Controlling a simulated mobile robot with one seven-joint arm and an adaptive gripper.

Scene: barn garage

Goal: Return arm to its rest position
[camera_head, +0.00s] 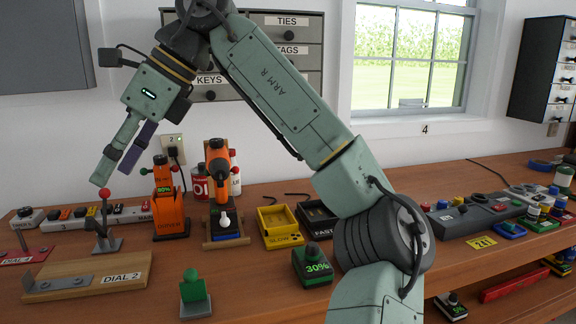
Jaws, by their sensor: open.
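My gripper (112,174) hangs at the upper left above the workbench, tilted down and to the left. Its two long fingers, one pale green and one purple, are apart with nothing between them. The fingertips are near the red ball top of a small grey lever (105,230) in the picture; I cannot tell the depth between them. My pale green arm bends up from the lower right to an elbow at the top and then down to the gripper. It hides part of the bench and the wall.
The wooden bench (265,290) holds a "DIAL 2" board (90,277), a green block (195,296), a "30%" box (312,265), orange tools (218,175), a yellow tray (280,224) and a grey button panel (470,217). Drawers (288,50) and a window (412,60) are behind.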

